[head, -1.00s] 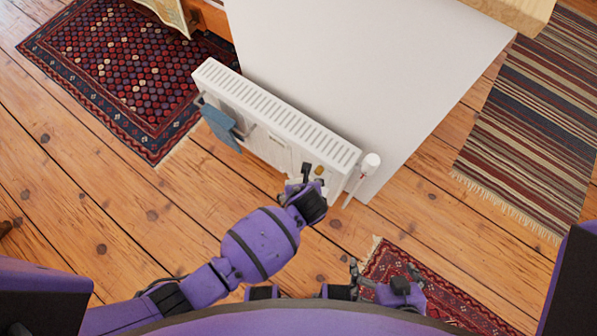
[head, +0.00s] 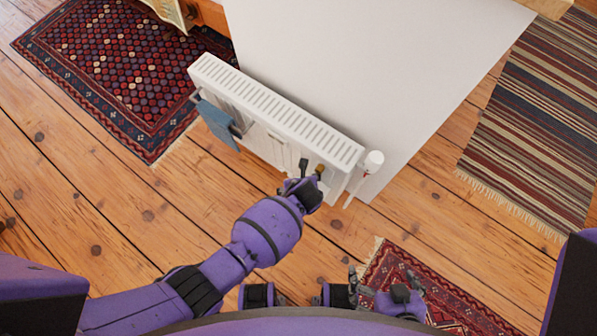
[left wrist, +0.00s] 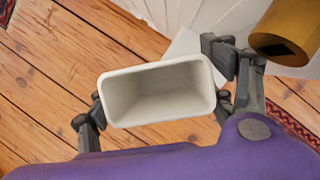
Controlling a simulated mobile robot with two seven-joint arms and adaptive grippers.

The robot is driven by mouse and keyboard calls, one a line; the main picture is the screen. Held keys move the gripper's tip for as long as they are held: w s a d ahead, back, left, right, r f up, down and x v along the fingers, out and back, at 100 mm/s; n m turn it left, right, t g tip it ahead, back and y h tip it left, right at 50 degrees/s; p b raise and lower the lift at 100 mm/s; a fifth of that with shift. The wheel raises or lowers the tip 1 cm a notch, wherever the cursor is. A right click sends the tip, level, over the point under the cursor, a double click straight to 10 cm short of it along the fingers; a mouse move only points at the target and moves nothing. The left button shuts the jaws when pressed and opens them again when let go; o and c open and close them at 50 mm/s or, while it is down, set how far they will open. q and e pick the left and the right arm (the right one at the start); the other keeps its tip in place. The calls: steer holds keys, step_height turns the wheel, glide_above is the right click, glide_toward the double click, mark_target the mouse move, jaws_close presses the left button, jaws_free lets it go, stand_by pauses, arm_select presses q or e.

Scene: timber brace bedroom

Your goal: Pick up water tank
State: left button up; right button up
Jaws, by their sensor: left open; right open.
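The water tank (left wrist: 158,90) is a white, open-topped rectangular box with rounded corners, and its inside looks empty in the left wrist view. My left gripper (left wrist: 160,108) is open, with its dark fingers on either side of the tank; I cannot tell whether they touch it. In the head view my left gripper (head: 300,180) is at the front of the white radiator (head: 275,112), near its right end, and mostly hides the tank. My right gripper (head: 385,287) is open and empty low in the picture, over the small red rug.
A brass-coloured cylinder (left wrist: 285,30) is close to the left gripper's right finger. A blue cloth (head: 218,125) hangs at the radiator's left end. A white valve (head: 373,162) stands at its right end. The plank floor (head: 110,210) in front is clear.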

arm_select(q)
steer(key=c, duration=1.3)
steer(key=shift+r, duration=0.1)
